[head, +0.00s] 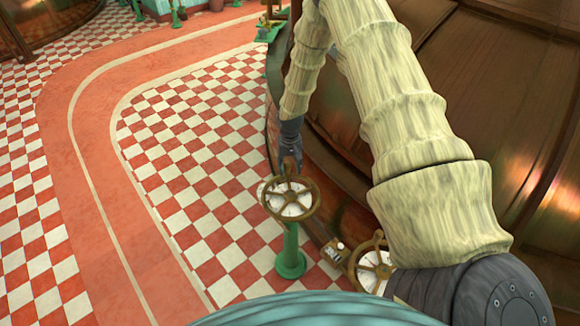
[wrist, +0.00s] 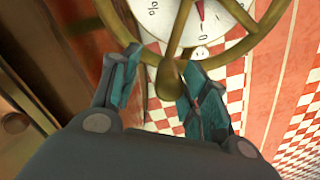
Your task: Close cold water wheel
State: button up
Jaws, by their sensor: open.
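A brass hand wheel (head: 290,199) with a white dial under its spokes stands on a green post in the head view. The wheel (wrist: 178,45) also shows in the wrist view, with a red pointer on its dial. My gripper (head: 289,160) is at the far rim of this wheel. In the wrist view my gripper (wrist: 165,78) is open, with its two teal fingers on either side of a brass knob (wrist: 170,78) on the rim. I cannot tell whether the fingers touch the knob. A second brass wheel (head: 374,268) is at the lower right, partly hidden by my arm. I cannot read which wheel is cold water.
A large copper kettle (head: 480,60) fills the right side, close to my arm. A small labelled block (head: 333,250) lies between the wheels. Another green post with a wheel (head: 270,25) stands farther back. The red and white checkered floor (head: 190,150) on the left is clear.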

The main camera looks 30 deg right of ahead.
jog(key=shift+a, duration=0.15)
notch_tip(320, 180, up, 12)
dwell(0.7)
dwell(0.5)
